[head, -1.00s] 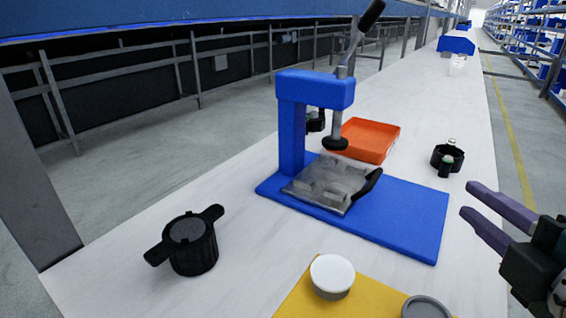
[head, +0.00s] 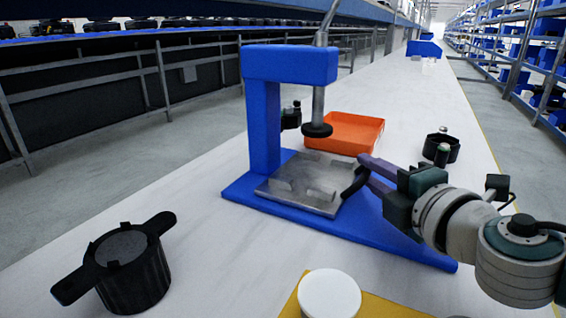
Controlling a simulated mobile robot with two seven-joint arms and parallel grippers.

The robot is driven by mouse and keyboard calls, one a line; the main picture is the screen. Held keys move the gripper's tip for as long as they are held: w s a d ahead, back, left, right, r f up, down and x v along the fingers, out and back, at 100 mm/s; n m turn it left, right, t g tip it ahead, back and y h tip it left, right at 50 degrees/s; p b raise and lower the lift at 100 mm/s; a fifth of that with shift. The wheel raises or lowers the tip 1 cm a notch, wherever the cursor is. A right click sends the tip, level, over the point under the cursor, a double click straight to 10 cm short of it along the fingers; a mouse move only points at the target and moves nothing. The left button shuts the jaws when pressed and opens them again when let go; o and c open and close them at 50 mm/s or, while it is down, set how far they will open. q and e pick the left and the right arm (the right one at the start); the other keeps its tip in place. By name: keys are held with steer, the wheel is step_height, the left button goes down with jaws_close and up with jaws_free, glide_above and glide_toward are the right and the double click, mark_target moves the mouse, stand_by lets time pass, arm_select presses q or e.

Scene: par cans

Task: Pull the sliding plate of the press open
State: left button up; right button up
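The blue press (head: 263,120) stands on its blue base plate (head: 400,242) on the white table. Its grey metal sliding plate (head: 300,184) lies under the round black press head (head: 317,130), with a black handle (head: 351,187) on its right side. My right gripper (head: 364,168) is at this handle, coming in from the right. Its two purple fingers look apart, with the upper end of the handle at their tips; whether they touch it is hard to tell. My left gripper is not in view.
An orange tray (head: 343,145) stands behind the press. A black round holder (head: 441,148) with small items is at the right. A black two-handled part (head: 130,272) stands front left. A white-lidded round can (head: 329,296) is on a yellow mat (head: 388,307) in front.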

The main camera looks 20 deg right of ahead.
steer(key=shift+w+f, duration=0.1)
steer(key=shift+w, duration=0.45)
jaws_close()
steer(key=shift+d, duration=0.1)
stand_by(1.0)
